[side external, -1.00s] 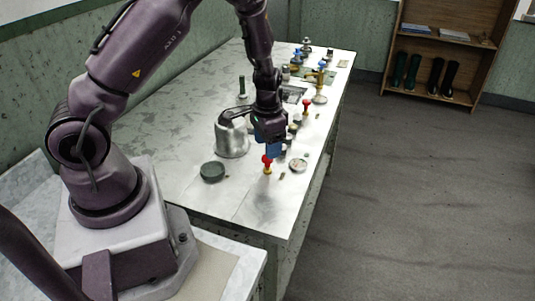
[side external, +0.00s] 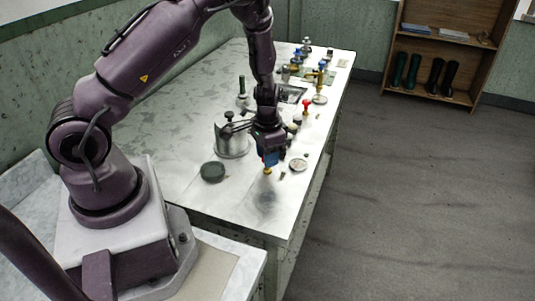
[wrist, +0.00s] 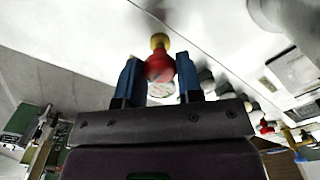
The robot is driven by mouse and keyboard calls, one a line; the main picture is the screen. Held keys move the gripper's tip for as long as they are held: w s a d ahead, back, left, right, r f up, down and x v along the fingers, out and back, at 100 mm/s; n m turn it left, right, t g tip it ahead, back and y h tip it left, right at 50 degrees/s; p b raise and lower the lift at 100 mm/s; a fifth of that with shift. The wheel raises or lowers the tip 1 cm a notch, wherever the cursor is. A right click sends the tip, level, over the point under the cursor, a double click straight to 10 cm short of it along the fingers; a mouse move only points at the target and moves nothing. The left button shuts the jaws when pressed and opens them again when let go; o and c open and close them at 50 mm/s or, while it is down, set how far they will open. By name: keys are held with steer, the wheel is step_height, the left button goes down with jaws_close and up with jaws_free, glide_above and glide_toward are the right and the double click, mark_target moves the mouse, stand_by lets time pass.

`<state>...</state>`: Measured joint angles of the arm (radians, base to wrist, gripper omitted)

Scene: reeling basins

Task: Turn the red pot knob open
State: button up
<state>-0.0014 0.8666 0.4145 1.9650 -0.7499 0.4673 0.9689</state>
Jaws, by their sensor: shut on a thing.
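The red knob (wrist: 160,66) sits on a yellow base (wrist: 159,41) in the wrist view. My gripper (wrist: 160,75) has its two blue fingers on either side of the red knob, shut on it. In the side external view my gripper (side external: 267,160) points down at the near part of the table, and only the yellow base (side external: 267,171) shows below the fingers. The red part is hidden there by the fingers. A silver pot (side external: 232,142) stands just left of my gripper.
A dark round dish (side external: 213,172) lies left of the knob and a small pale round dish (side external: 298,165) lies right of it. Another red knob (side external: 306,104) stands farther back, with several valves and bottles behind. The table's near end (side external: 240,205) is clear.

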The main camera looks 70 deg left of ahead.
steer(key=n, duration=0.4)
steer(key=shift+n, duration=0.3)
steer(key=n, duration=0.4)
steer(key=shift+n, duration=0.3)
steer(key=n, duration=0.4)
steer(key=shift+n, duration=0.3)
steer(key=shift+r+n, duration=0.1)
steer(key=shift+n, duration=2)
steer(key=o, duration=0.9)
step_height(320, 180, up, 13)
steer(key=shift+f, duration=0.1)
